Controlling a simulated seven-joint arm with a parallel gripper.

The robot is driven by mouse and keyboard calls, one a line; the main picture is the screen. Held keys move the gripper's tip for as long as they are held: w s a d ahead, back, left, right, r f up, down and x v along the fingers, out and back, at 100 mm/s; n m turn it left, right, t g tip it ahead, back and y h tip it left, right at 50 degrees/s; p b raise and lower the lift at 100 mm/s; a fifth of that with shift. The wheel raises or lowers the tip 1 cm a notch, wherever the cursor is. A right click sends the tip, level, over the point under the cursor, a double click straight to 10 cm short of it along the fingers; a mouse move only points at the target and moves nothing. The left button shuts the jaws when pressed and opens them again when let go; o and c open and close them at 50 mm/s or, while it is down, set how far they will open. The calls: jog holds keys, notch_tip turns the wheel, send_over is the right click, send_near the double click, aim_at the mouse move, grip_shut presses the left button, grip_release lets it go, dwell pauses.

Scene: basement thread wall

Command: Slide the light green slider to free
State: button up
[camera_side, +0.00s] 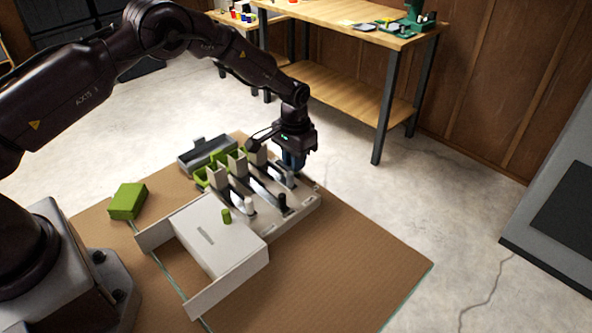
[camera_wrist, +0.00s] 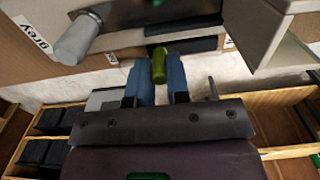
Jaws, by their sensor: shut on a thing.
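The light green slider's knob (camera_wrist: 159,66) is a short olive-green cylinder in the wrist view. My gripper (camera_wrist: 160,76) is shut on it, with one blue finger on each side. In the side view my gripper (camera_side: 293,160) is at the far end of the slider board (camera_side: 262,213), and its fingers hide the held knob. A grey knob (camera_wrist: 77,40) stands beside a label reading "grey" (camera_wrist: 32,33) in the wrist view. In the side view a white knob (camera_side: 250,205), a black knob (camera_side: 282,202) and the grey knob (camera_side: 291,178) stand on the board.
A pale box (camera_side: 190,235) with a green peg (camera_side: 226,216) stands in front of the board. A green block (camera_side: 127,202) lies to the left. A grey tray (camera_side: 190,160) and green bins (camera_side: 203,181) stand behind. The brown mat (camera_side: 350,262) is clear at right.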

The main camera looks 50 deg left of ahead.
jog(key=shift+a, duration=0.15)
jog(key=o, duration=0.8)
jog(key=shift+r, duration=0.1)
jog(key=shift+r, duration=2.9)
jog(key=shift+r, duration=2)
